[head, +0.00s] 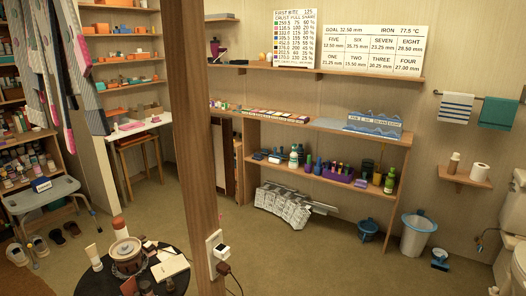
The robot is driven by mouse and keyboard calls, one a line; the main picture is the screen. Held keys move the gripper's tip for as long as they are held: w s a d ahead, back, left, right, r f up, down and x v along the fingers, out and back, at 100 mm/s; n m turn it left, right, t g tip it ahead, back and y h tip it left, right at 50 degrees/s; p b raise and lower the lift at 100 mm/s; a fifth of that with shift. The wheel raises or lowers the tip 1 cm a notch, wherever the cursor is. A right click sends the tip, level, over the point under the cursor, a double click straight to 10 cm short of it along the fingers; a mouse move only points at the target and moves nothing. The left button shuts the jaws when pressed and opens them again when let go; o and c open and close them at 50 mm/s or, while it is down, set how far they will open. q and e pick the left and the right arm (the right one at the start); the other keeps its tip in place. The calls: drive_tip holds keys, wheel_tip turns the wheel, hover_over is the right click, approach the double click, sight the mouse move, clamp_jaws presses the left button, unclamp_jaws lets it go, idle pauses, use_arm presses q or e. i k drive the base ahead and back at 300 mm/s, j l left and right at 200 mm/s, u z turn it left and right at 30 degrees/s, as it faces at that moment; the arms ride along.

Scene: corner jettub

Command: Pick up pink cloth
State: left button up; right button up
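No cloth stands out clearly as the pink cloth. Several long garments or cloths hang at the upper left of the head view; one pink strip (77,46) shows among them, with a pink end (69,141) lower down. A small pink item (131,125) lies on the white table (138,130) behind the post; it is too small to tell if it is cloth. Neither of my grippers is in view.
A wooden post (192,130) stands close in front. A dark round table (90,283) with a brown pot (126,250) is at the lower left. A grey stool (40,195) stands at the left. The floor (320,265) right of the post is mostly clear.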

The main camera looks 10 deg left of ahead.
sight(156, 119)
drive_tip(key=i+l+z, duration=0.15)
drive_tip(key=i+z, duration=0.15)
drive_tip(key=i, duration=0.75)
drive_tip(key=i+j+z, duration=0.25)
drive_tip(key=i, duration=0.8)
drive_tip(key=i+j+u, duration=0.1)
drive_tip(key=i+u, duration=0.75)
drive_tip(key=i+l+u, duration=0.15)
drive_tip(key=i+u, duration=0.25)
drive_tip(key=i+l+u, duration=0.25)
drive_tip(key=u, duration=0.15)
drive_tip(key=i+j+u, duration=0.4)
drive_tip(key=i+u, duration=0.35)
drive_tip(key=i, duration=0.25)
drive_tip(key=i+u, duration=0.4)
drive_tip(key=i, duration=0.15)
drive_tip(key=i+l+u, duration=0.15)
drive_tip(key=i+u, duration=0.2)
drive_tip(key=i, duration=0.15)
drive_tip(key=i+u, duration=0.4)
drive_tip(key=i+l+u, duration=0.1)
drive_tip(key=i+u, duration=0.3)
drive_tip(key=i, duration=0.25)
drive_tip(key=i+l+u, duration=0.25)
drive_tip(key=i+u, duration=0.15)
drive_tip(key=i+j+u, duration=0.2)
drive_tip(key=i+u, duration=0.85)
drive_tip(key=i+z, duration=0.1)
drive_tip(key=z, duration=3.45)
